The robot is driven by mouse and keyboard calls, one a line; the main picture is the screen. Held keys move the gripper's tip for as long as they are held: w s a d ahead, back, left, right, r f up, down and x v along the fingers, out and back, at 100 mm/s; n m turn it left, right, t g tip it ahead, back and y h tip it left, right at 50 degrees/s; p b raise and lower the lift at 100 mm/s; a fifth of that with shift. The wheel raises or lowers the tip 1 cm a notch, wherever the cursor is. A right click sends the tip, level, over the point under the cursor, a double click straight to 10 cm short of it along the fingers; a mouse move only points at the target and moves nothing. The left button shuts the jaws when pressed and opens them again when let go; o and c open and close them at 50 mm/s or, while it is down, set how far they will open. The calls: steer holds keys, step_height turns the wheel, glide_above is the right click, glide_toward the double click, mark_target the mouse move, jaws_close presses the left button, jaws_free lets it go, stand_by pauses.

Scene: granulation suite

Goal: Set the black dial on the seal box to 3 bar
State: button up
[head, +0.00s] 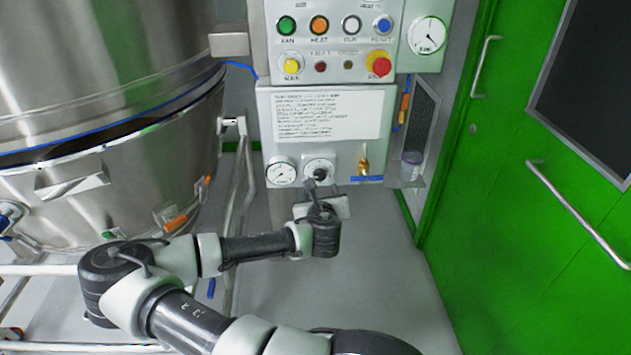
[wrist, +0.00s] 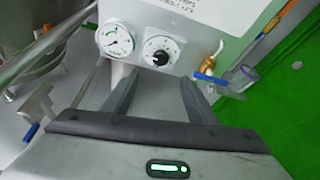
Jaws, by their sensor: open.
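The black dial (wrist: 160,57) sits on a white round scale plate on the front of the seal box (head: 328,147). In the head view the dial (head: 320,172) is partly covered by my gripper's fingers. The number its pointer stands at is too small to read. A round pressure gauge (wrist: 117,42) is left of the dial; it also shows in the head view (head: 281,173). My gripper (wrist: 157,88) is open and empty, its two fingers pointing at the box just below the dial in the wrist view. I cannot tell whether a finger touches the dial.
A brass valve with a blue handle (head: 365,172) is right of the dial. A button panel (head: 336,42) with an emergency stop is above the box. A large steel vessel (head: 110,120) stands left, a green door (head: 530,180) right. The floor below the box is clear.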

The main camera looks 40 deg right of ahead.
mark_target(320, 176)
steer(key=b+x, duration=0.3)
steer(key=x, duration=1.2)
steer(key=shift+w+d+f, duration=0.2)
steer(key=shift+d+f, duration=0.05)
steer(key=c, duration=1.1)
steer(key=shift+o, duration=0.2)
